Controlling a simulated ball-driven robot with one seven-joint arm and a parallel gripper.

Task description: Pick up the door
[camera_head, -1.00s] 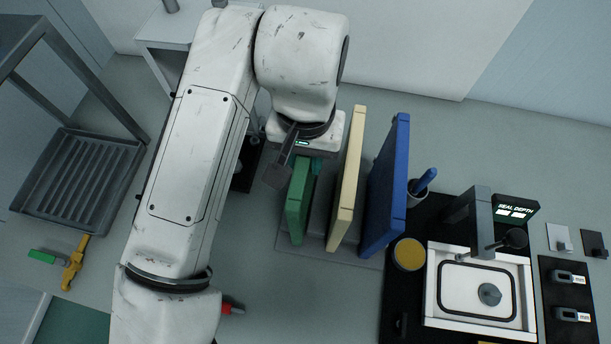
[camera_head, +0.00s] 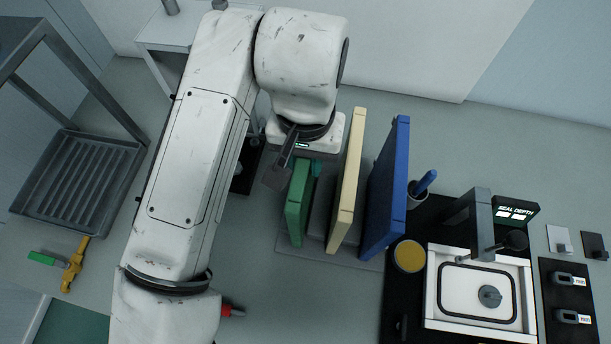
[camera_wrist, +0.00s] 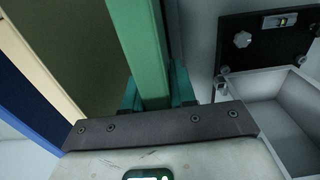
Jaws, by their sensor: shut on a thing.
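Three upright door-like panels stand side by side in a grey rack (camera_head: 350,261): a green one (camera_head: 297,212), a cream one (camera_head: 346,185) and a blue one (camera_head: 388,190). My gripper (camera_wrist: 157,98) is shut on the green panel, with a teal finger on each side of it in the wrist view. The green panel (camera_wrist: 138,40) runs up from between the fingers there. The cream panel (camera_wrist: 40,65) and blue panel (camera_wrist: 22,100) are to its left, apart from the gripper. In the head view my wrist hides the green panel's far end. I cannot tell whether it is lifted.
A seal-depth station (camera_head: 480,290) and a cup with a blue-handled tool (camera_head: 418,196) are to the right. A yellow-topped round pot (camera_head: 409,256) is close to the blue panel. A slatted rack (camera_head: 80,185) stands at left. An open box (camera_wrist: 265,115) is right in the wrist view.

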